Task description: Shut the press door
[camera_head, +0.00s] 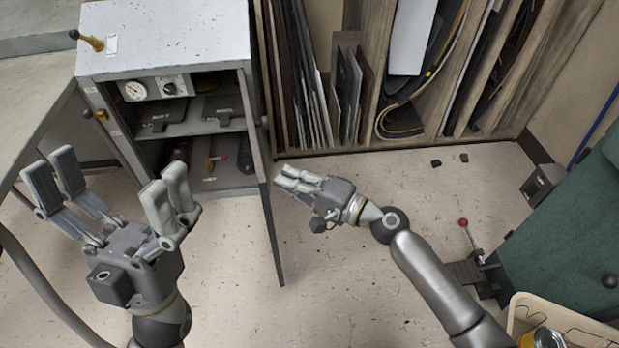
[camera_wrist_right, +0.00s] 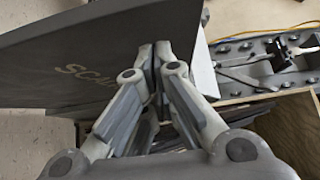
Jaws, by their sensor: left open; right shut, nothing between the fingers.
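The press (camera_head: 165,38) is a grey metal cabinet at the upper left of the head view. Its door (camera_head: 262,185) stands open, swung out toward me and seen nearly edge-on. My right gripper (camera_head: 283,181) is shut and empty, close to the right of the door's outer face. In the right wrist view the door (camera_wrist_right: 60,60) shows as a dark panel with partly hidden lettering, and the right gripper's fingertips (camera_wrist_right: 160,52) are close to it; I cannot tell if they touch. My left gripper (camera_head: 112,195) is open and empty, in front of the cabinet, left of the door.
Inside the cabinet are a gauge (camera_head: 135,90), dark plates and a red-knobbed tool on the lower floor. A wooden rack (camera_head: 400,145) of sheets stands behind. A green machine (camera_head: 570,230) and a cream basket (camera_head: 560,312) are at the right. The floor beside the door is mostly clear.

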